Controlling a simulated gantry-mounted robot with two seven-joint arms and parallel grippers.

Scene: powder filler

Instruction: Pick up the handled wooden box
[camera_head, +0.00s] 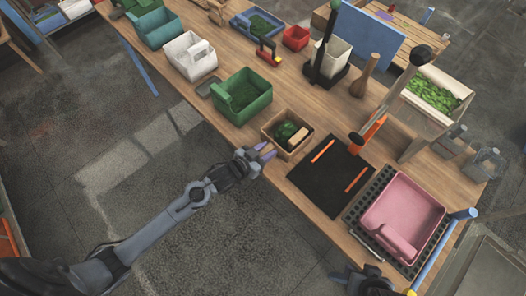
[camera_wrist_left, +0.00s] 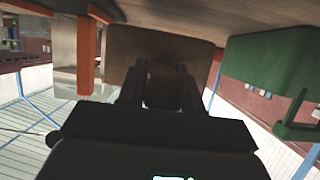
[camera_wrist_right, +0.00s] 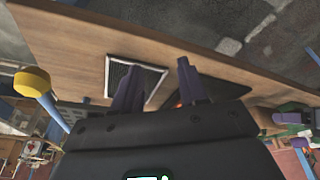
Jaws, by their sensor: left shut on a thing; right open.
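The handled wooden box (camera_head: 266,131) is small and open-topped, near the front edge of the bench, with a green item (camera_head: 286,131) and a tan block (camera_head: 298,139) inside. My left gripper (camera_head: 266,151) is at its front side. In the left wrist view the box's brown side (camera_wrist_left: 125,45) is straight ahead, and my left gripper (camera_wrist_left: 160,80) is shut on its handle (camera_wrist_left: 163,85), partly hidden by the fingers. My right gripper (camera_wrist_right: 156,78) is open and empty, off the bench's front edge; its arm shows at the bottom of the head view.
A green bin (camera_head: 243,96) stands left of the box. A black mat (camera_head: 331,174) with orange bars lies to its right, then a pink bin (camera_head: 404,214) on a dark grid. An upright post with an orange part (camera_head: 373,130) stands behind the mat. Open floor lies in front.

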